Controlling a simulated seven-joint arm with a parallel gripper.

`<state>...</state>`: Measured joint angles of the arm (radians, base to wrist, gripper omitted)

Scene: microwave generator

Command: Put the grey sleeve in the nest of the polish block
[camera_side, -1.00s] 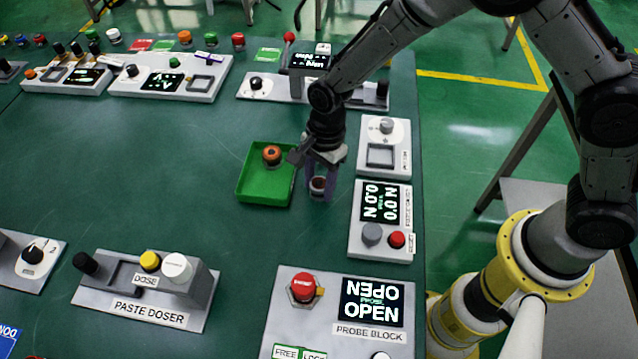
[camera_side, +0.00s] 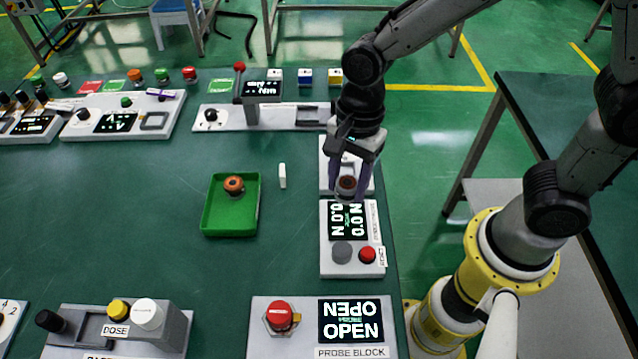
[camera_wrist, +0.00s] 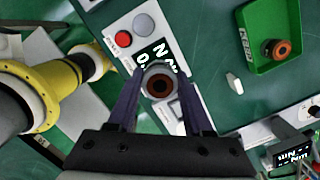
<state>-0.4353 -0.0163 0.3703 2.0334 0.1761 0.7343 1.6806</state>
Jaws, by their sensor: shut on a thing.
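A green tray (camera_side: 217,219) holds another orange-topped round part (camera_side: 234,184). A small white piece (camera_side: 282,176) stands beside the tray. The probe block (camera_side: 262,338) is at the front, the paste doser (camera_side: 178,324) front left. Long panels line the back. The table's middle left is clear.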

